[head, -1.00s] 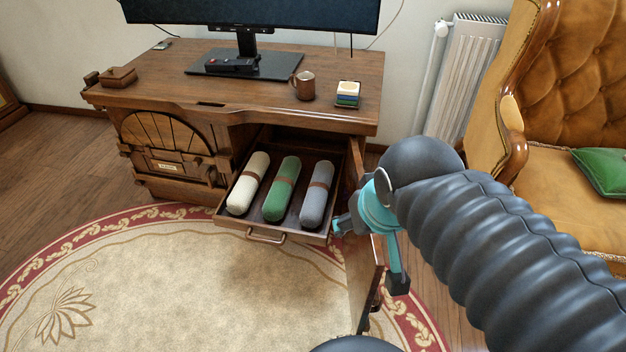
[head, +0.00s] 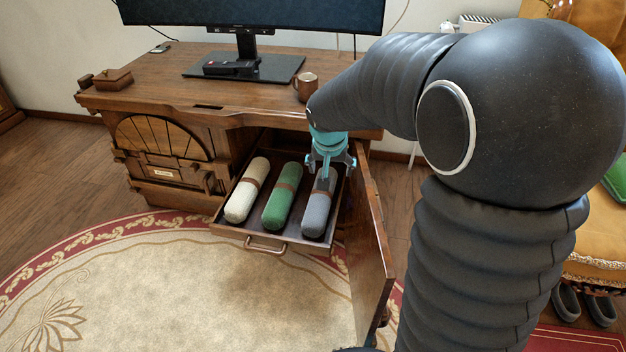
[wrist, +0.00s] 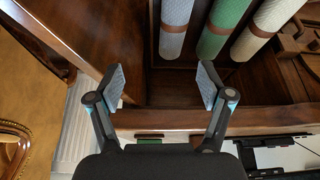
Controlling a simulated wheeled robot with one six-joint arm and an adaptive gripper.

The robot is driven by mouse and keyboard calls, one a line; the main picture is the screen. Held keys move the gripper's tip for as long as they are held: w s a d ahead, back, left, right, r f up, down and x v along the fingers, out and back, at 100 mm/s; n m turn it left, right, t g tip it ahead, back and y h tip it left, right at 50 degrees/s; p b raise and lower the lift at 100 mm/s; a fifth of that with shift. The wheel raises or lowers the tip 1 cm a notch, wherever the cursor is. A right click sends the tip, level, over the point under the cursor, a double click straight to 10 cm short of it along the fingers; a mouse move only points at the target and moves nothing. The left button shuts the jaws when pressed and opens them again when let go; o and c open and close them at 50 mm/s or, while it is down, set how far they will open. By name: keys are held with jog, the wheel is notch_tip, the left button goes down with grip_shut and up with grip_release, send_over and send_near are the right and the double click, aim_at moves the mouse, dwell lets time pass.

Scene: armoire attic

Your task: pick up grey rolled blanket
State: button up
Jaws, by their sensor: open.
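The grey rolled blanket (head: 316,214) with a brown band lies at the right of the open drawer (head: 222,226). In the wrist view the grey blanket (wrist: 173,32) is at the top, beyond my fingertips. My gripper (head: 328,172) is over the back part of the drawer, at the far end of the grey blanket, and hides part of it. In the wrist view my gripper (wrist: 162,85) is open, with nothing between the fingers. Whether a finger touches the blanket is unclear.
A green rolled blanket (head: 281,198) and a cream one (head: 246,190) lie left of the grey one. An open door (head: 370,255) stands close at the drawer's right. The desk top (head: 200,95) overhangs the drawer's back. A mug (head: 306,86) stands on it.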

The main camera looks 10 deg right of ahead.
jog(key=b, duration=0.1)
send_near(320, 194)
jog(key=shift+m, duration=0.4)
jog(key=b+x, duration=0.1)
jog(key=x, duration=1.1)
jog(key=shift+w+d+f, duration=0.1)
jog(key=shift+f, duration=0.3)
jog(key=shift+r, duration=0.1)
jog(key=c, duration=1.1)
